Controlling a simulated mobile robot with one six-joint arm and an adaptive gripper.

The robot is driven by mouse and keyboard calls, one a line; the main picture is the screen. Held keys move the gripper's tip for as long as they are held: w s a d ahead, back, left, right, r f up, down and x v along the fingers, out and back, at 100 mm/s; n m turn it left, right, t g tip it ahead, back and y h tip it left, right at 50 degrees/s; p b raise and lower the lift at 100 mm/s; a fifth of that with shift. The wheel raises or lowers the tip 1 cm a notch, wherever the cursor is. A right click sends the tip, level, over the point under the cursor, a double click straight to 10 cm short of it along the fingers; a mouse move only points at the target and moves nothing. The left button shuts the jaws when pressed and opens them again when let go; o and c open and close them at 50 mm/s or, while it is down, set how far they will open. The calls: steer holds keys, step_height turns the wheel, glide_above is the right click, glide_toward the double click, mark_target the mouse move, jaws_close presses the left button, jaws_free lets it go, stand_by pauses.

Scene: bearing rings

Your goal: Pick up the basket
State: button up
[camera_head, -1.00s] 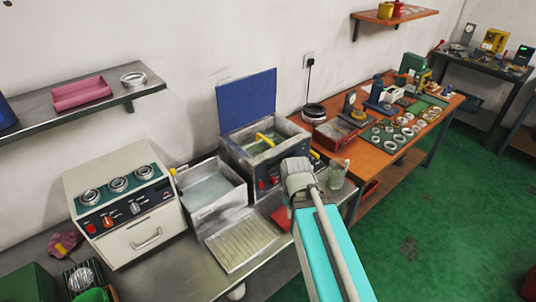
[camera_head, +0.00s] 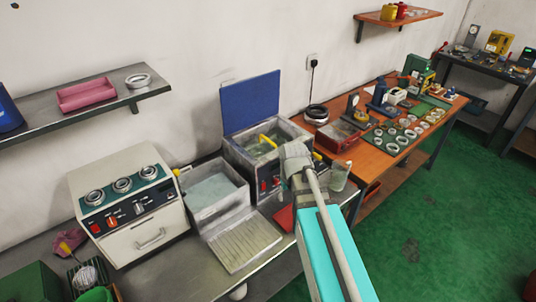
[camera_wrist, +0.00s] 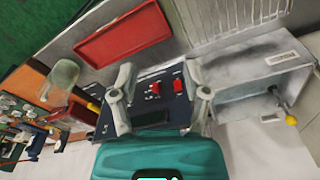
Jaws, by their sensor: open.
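The basket, of which a yellow handle (camera_head: 268,139) shows, sits inside the open square tank (camera_head: 238,150) with the raised blue lid in the head view. Its body is mostly hidden by the tank walls. My arm's end is just in front of and to the right of the tank, with its fingers hidden there. In the wrist view my gripper (camera_wrist: 159,72) is open and empty, its two fingers apart over the dark control panel with red switches (camera_wrist: 177,86). I cannot make out the basket in the wrist view.
A second open basin (camera_head: 214,189) with a ribbed drain board (camera_head: 243,241) stands left of the tank. A red tray (camera_wrist: 122,38) and a glass beaker (camera_head: 339,176) are near my arm. A white machine with knobs (camera_head: 152,237) is further left. The orange bench (camera_head: 400,160) is crowded.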

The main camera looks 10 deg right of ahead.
mark_target(268, 139)
steer(key=w+r+n+t+p, duration=0.2)
steer(key=w+r, duration=0.1)
steer(key=w, duration=1.3)
steer(key=w+r+n+t+p, duration=0.2)
steer(key=w+r+n, duration=0.1)
steer(key=w, duration=1.3)
steer(key=shift+w+a+r, duration=0.25)
steer(key=shift+a, duration=0.2)
steer(key=shift+f, duration=0.1)
steer(key=b+x, duration=0.6)
steer(key=x, duration=0.1)
steer(key=shift+a+f, duration=0.15)
steer(key=shift+w+f+b, duration=0.3)
steer(key=shift+f+b, duration=0.2)
steer(key=shift+b, duration=0.2)
steer(key=shift+b+x, duration=2.3)
steer(key=shift+x, duration=0.3)
steer(key=shift+w+r, duration=0.15)
jaws_close()
